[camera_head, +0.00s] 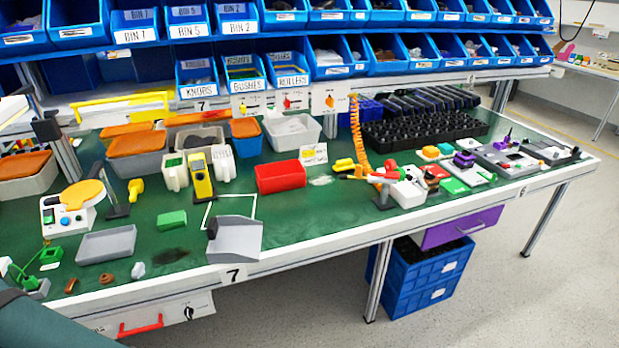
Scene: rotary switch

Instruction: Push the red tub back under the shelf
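The red tub (281,177) stands upright on the green bench top, near the middle of its depth and in front of the shelf. The shelf (420,78) runs along the back of the bench and carries rows of blue bins. A light grey tub (291,132) stands behind the red tub, close to the shelf's front edge. Part of what looks like my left arm shows in the bottom left corner, but its gripper is out of view. My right gripper is also out of view. Nothing is touching the red tub from the front.
A white taped outline (229,206) and a grey scoop-like tray (235,238) lie left of and nearer than the tub. White and yellow holders (201,176) stand to its left. An orange coiled cord (357,135) hangs at right. A small card (313,154) stands behind the tub.

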